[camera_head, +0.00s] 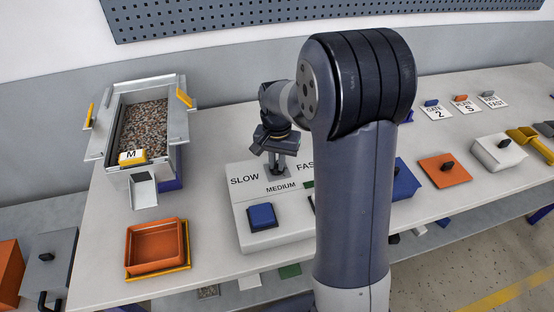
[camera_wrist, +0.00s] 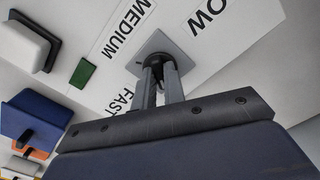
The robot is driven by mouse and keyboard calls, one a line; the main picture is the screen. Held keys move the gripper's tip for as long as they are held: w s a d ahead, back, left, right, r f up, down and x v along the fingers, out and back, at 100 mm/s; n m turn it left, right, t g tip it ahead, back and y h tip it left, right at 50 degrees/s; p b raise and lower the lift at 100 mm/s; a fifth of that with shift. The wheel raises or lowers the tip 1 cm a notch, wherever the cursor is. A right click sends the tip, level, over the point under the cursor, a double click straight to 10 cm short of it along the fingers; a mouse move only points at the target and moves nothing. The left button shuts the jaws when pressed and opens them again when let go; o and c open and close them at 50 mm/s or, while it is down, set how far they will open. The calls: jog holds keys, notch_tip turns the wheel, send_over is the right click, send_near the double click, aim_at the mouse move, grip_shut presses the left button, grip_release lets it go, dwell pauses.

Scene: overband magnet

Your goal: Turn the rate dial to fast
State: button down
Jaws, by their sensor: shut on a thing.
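The rate dial is on the sloped white control box (camera_head: 240,208), between the printed words SLOW (camera_head: 244,180) and FAST (camera_head: 306,167), with MEDIUM (camera_head: 281,189) below. Its grey square plate (camera_wrist: 153,46) shows in the wrist view, near the words MEDIUM (camera_wrist: 126,28) and FAST (camera_wrist: 122,101). My gripper (camera_head: 277,167) points down onto the dial. In the wrist view my gripper's fingers (camera_wrist: 160,78) are shut on the dark knob. The fingers hide most of the knob, so I cannot tell which word it points to.
A blue button (camera_head: 262,215) is on the box front, and a green patch (camera_wrist: 83,70) lies near MEDIUM. A gravel hopper (camera_head: 178,150) and orange tray (camera_head: 155,243) stand left. An orange plate (camera_head: 440,172) and white block (camera_head: 498,153) with knobs are right. My arm hides the box's right part.

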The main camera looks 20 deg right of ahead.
aim_at(277, 164)
dwell(0.3)
jog(key=c, duration=1.5)
grip_release()
notch_tip(277, 164, up, 11)
jog(key=shift+f, duration=0.1)
jog(key=shift+f, duration=0.1)
notch_tip(277, 164, down, 10)
jog(key=shift+f, duration=0.35)
jog(key=shift+m, duration=0.3)
